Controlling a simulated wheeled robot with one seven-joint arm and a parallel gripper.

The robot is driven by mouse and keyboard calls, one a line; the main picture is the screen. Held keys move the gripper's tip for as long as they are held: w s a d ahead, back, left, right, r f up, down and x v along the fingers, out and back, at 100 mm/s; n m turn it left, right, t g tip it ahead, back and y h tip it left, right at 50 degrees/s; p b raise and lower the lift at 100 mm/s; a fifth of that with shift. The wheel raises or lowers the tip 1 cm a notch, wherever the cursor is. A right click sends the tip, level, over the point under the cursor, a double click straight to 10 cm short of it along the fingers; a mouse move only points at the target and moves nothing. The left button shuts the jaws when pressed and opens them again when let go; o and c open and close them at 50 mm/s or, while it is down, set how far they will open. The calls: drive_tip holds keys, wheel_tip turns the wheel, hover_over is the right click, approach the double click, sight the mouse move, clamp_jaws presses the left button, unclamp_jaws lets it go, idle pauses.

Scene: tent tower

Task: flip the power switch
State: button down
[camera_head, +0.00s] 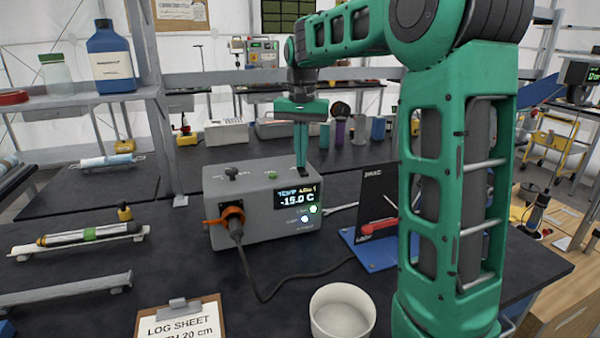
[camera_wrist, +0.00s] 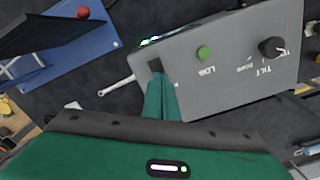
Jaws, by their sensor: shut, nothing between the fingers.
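A grey control box (camera_head: 240,195) stands on the dark bench, its display (camera_head: 296,198) lit with "-15.0 C". It also shows in the wrist view (camera_wrist: 230,80). My gripper (camera_head: 301,165) is shut and empty, pointing down at the right end of the box's top. In the wrist view my green fingertips (camera_wrist: 160,82) are right beside a small dark rectangular switch (camera_wrist: 154,65), probably the power switch. The fingers partly hide it, so I cannot tell its position or whether they touch it. A green LOG button (camera_wrist: 204,53) and black TILT knob (camera_wrist: 270,47) are also on top.
An orange-collared plug (camera_head: 230,214) and black cable (camera_head: 262,295) leave the box's front. A blue stand (camera_head: 375,252) with a dark panel is to the right. A white bowl (camera_head: 341,312) and clipboard (camera_head: 180,318) are in front. A wrench (camera_wrist: 116,87) lies beside the box.

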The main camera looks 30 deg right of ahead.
drive_tip(key=shift+f, duration=0.25)
wheel_tip(320, 180, up, 7)
idle(1.1)
idle(0.4)
drive_tip(key=shift+n, duration=0.9)
drive_tip(key=s+f, duration=0.6)
drive_tip(key=s, duration=0.5)
drive_tip(key=s+d+f, duration=0.1)
drive_tip(key=s+f, duration=0.6)
drive_tip(key=s, duration=0.4)
drive_tip(key=s+d+f, duration=0.1)
drive_tip(key=s+f, duration=0.5)
drive_tip(key=s, duration=0.5)
drive_tip(key=shift+s+f, duration=0.3)
drive_tip(key=shift+s, duration=0.1)
